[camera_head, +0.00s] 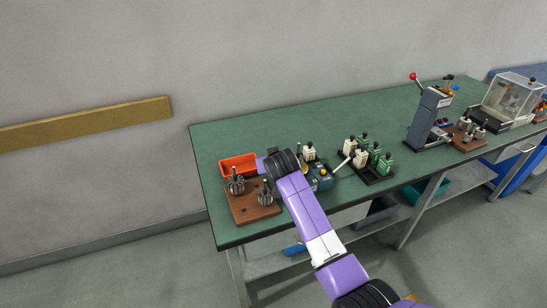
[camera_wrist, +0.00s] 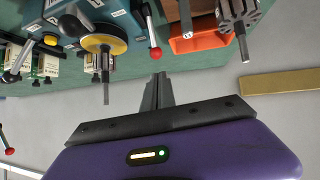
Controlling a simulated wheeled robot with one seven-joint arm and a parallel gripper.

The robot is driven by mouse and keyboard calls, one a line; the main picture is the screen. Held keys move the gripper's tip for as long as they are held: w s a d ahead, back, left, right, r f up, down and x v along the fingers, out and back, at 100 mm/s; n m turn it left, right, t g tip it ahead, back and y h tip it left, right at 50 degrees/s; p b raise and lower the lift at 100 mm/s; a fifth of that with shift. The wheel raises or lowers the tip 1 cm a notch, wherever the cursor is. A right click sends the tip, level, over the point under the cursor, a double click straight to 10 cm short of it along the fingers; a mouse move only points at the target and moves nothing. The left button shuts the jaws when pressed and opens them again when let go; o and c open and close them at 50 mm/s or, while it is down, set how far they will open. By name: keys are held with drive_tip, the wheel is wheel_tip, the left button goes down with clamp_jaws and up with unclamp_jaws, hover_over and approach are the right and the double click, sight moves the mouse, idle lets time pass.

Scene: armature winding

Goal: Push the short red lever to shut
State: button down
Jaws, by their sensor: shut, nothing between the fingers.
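The short red lever (camera_wrist: 152,32) shows in the wrist view as a metal rod ending in a red ball, beside a teal winding machine (camera_wrist: 120,17) with a yellow-rimmed wheel. My gripper (camera_wrist: 158,76) is shut and empty, its fingertips just below the red ball in the picture. A small gap seems to separate them; I cannot tell touching for sure. In the head view the teal machine (camera_head: 321,182) is partly behind my arm. The short lever and my fingers cannot be made out there.
An orange bin (camera_head: 238,165) and a brown board with armatures (camera_head: 245,212) stand left of the machine on the green bench (camera_head: 220,140). A black tray of green and white parts (camera_head: 372,176) and a lever press (camera_head: 425,115) stand right. The bench's back strip is clear.

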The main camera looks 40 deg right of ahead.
drive_tip(key=w+r+v, duration=0.1)
drive_tip(key=v, duration=0.7)
drive_tip(key=shift+r+b, duration=0.2)
drive_tip(key=shift+b, duration=0.2)
wheel_tip(320, 180, up, 6)
drive_tip(key=w+a+n+t, duration=0.1)
drive_tip(key=w+t, duration=0.1)
drive_tip(key=t, duration=0.1)
drive_tip(key=s+a+t, duration=0.3)
drive_tip(key=s+a, duration=0.1)
drive_tip(key=s+a+f+n+y, duration=0.1)
drive_tip(key=s+a, duration=0.4)
drive_tip(key=s, duration=1)
drive_tip(key=s+a+f+n+y, duration=0.1)
drive_tip(key=s+a, duration=0.4)
drive_tip(key=s, duration=1.1)
drive_tip(key=s+a+f+n+y, duration=0.1)
drive_tip(key=s+a+f+y, duration=0.2)
drive_tip(key=s, duration=1.2)
wheel_tip(320, 180, down, 2)
drive_tip(key=shift+s+a+f+g, duration=0.1)
drive_tip(key=shift+s+a+g, duration=0.3)
drive_tip(key=shift+a, duration=0.65)
